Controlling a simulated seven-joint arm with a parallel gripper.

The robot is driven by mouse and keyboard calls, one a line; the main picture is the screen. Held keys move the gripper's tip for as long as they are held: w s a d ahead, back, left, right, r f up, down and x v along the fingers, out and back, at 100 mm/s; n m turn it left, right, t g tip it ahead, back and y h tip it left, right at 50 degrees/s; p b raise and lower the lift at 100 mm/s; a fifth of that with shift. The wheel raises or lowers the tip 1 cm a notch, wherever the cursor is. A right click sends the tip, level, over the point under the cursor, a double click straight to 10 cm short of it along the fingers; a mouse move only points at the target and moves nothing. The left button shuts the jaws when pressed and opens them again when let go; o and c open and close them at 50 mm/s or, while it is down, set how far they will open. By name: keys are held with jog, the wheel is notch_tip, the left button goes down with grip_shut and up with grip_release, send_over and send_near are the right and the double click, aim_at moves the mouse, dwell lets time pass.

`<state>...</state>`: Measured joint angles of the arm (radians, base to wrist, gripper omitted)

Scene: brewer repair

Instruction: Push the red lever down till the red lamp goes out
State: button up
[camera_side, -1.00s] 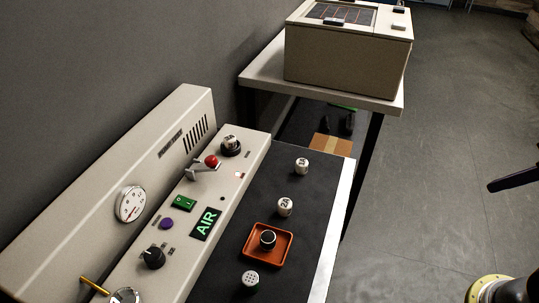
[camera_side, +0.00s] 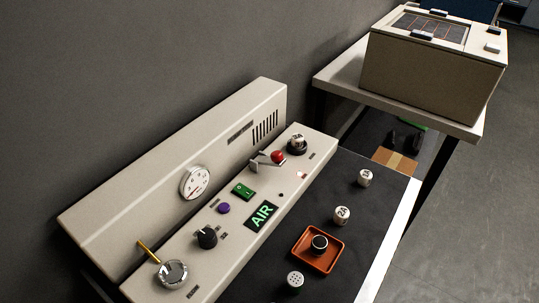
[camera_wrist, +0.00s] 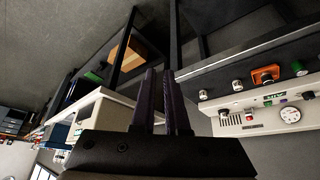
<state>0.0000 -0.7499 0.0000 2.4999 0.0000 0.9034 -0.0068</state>
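The red lever (camera_side: 278,156) is a metal arm with a red ball knob on the sloped cream panel (camera_side: 225,262), in the side view. The small red lamp (camera_side: 302,175) lies just right of it and looks lit. The knob shows small and upside down at the right of the wrist view (camera_wrist: 249,118). My gripper (camera_wrist: 160,72) shows only in the wrist view; its two dark fingers stand close together with a narrow gap and nothing between them. It is well away from the lever.
An orange tray (camera_side: 318,249) and white-topped canisters (camera_side: 341,215) stand on the black top. A cream box (camera_side: 432,75) stands behind on a table.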

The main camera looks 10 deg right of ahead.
jog(key=o, duration=0.7)
jog(key=w+r, duration=0.3)
jog(key=r, duration=0.3)
jog(key=shift+w+a+r+n+t, duration=0.3)
jog(key=shift+w+r+n+t, duration=0.05)
jog(key=shift+r+n+t, duration=0.05)
jog(key=w+a+r+n+y, duration=0.25)
jog(key=w+a+r, duration=0.35)
jog(key=w+r, duration=0.5)
jog(key=n+g, duration=0.3)
jog(key=n, duration=0.3)
send_over(277, 153)
jog(key=s+d, duration=0.4)
notch_tip(277, 153, down, 12)
jog(key=shift+y, duration=0.35)
jog(key=x, duration=1.3)
jog(key=shift+s+a+f, duration=0.1)
jog(key=shift+f, duration=0.2)
jog(key=shift+c, duration=0.2)
grip_shut()
